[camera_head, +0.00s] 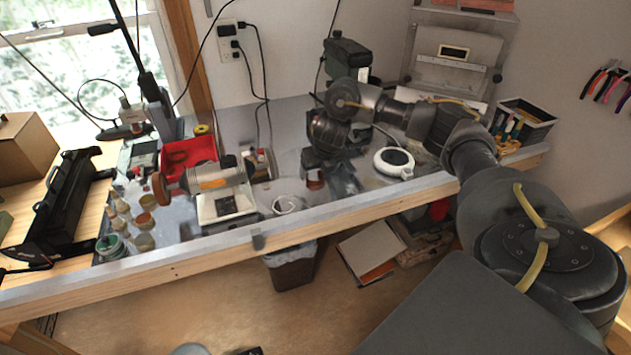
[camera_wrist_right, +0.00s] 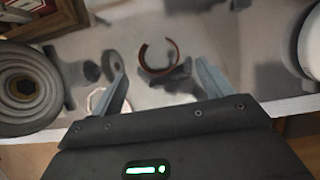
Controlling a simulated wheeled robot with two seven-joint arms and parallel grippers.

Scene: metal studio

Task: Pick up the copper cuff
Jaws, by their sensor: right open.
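The copper cuff is a thin reddish-brown open ring in the right wrist view (camera_wrist_right: 143,58), lying on the grey bench top just beyond and between my fingertips. My right gripper (camera_wrist_right: 163,82) is open, with one finger on each side and nothing held. In the head view the right gripper (camera_head: 316,172) points down over the bench from the arm coming in at right. A small reddish-brown piece, which seems to be the cuff (camera_head: 315,184), shows by its fingertips, partly hidden.
A white round device (camera_head: 394,161) stands right of the gripper. A pale ring (camera_head: 286,204) lies to its left, near the bench's front edge. A polishing motor (camera_head: 213,180) and a red tray (camera_head: 188,155) are further left. A black tool bin (camera_head: 524,122) stands at right.

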